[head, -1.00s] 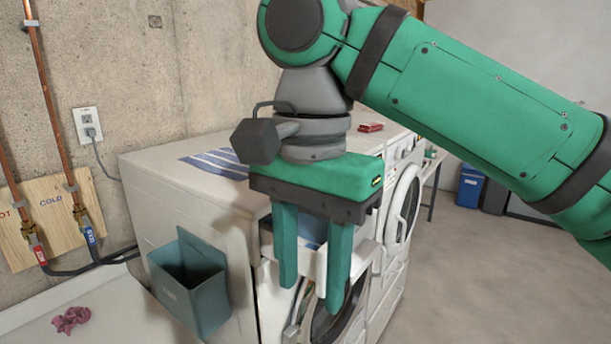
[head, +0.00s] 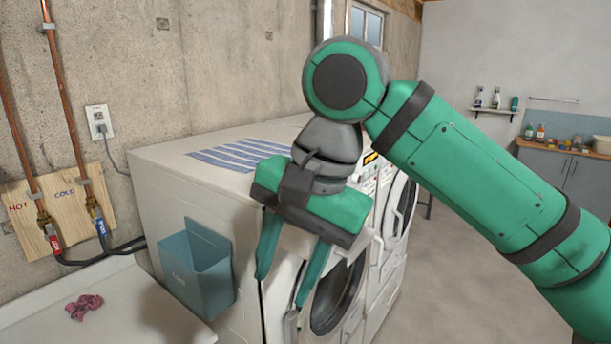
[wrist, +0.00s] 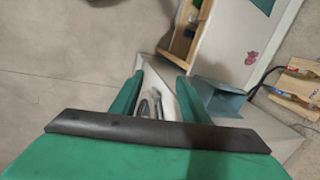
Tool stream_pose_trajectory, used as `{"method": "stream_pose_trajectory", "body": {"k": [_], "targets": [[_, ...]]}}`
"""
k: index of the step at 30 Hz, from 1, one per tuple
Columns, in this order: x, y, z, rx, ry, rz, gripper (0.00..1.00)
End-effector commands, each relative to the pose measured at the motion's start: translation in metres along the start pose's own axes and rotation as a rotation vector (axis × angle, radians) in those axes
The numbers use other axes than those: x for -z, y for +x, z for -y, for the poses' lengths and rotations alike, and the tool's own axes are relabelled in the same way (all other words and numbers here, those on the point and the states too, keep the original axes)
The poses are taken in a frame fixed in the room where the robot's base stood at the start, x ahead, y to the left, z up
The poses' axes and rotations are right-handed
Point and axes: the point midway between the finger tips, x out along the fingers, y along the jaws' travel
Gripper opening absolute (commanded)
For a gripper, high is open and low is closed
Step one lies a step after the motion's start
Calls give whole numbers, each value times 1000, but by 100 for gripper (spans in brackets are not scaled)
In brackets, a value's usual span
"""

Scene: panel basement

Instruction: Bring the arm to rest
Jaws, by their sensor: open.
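My gripper (head: 283,272) hangs from the bent green arm, its two green fingers spread apart and pointing down. Nothing shows between the fingers. In the head view it is in front of the washing machine (head: 330,298), covering part of its front and top edge. In the wrist view the fingers of my gripper (wrist: 157,95) are also apart, with a white machine and its round door seen beyond them. I cannot tell how far the fingers are from the machine.
A blue-grey bin (head: 196,268) hangs on the machine's side. A striped cloth (head: 240,153) lies on top. A pink cloth (head: 84,307) lies on a white surface at the lower left. Copper pipes (head: 66,110) run up the wall. Open floor (head: 450,270) shows on the right.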

Motion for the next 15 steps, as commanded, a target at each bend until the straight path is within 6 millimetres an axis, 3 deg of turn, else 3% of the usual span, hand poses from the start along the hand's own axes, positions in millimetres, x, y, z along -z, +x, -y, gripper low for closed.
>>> {"method": "stream_pose_trajectory", "body": {"k": [15], "targets": [[34,69,82,585,-206,49,42]]}}
